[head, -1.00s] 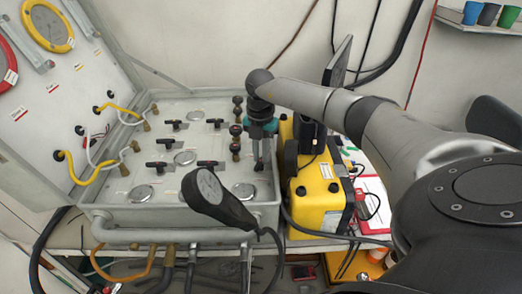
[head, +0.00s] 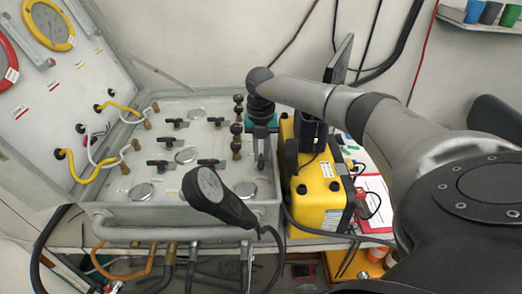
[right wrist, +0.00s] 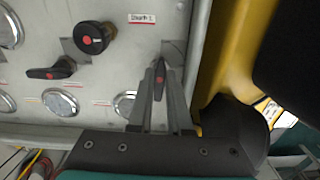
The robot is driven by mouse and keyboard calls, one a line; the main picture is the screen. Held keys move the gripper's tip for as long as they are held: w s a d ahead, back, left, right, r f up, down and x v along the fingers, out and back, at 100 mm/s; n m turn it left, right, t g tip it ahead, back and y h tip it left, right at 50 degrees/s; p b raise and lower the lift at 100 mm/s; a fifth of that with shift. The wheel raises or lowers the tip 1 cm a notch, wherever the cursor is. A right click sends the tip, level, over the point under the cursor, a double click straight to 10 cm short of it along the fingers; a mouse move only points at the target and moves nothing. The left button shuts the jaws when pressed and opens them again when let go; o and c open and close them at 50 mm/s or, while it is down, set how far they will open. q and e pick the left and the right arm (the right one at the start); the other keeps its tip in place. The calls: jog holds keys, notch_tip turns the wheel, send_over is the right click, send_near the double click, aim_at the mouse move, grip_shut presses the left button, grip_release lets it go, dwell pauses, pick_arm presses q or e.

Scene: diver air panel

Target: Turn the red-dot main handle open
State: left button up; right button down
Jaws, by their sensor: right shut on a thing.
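In the right wrist view, a dark handle with a red dot (right wrist: 160,79) stands on the grey panel (right wrist: 115,75), near its right edge. Its long side runs up and down in the picture. My right gripper (right wrist: 160,72) has its two fingers closed in on it from both sides. In the head view my right gripper (head: 261,165) points down at the right end of the panel (head: 219,176); the handle is hidden or too small to make out there. My left gripper is not in view.
Several other black handles with red dots (head: 210,162) sit to the left. A round black knob (right wrist: 92,38) is up and left of the gripped handle. A yellow case (head: 318,205) stands close on the right. A dark hand-held gauge (head: 213,190) is in front.

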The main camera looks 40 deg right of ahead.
aim_at(261, 158)
jog(key=c, duration=0.8)
grip_release()
jog(key=shift+c, duration=0.2)
notch_tip(261, 158, up, 15)
jog(key=shift+r, duration=0.15)
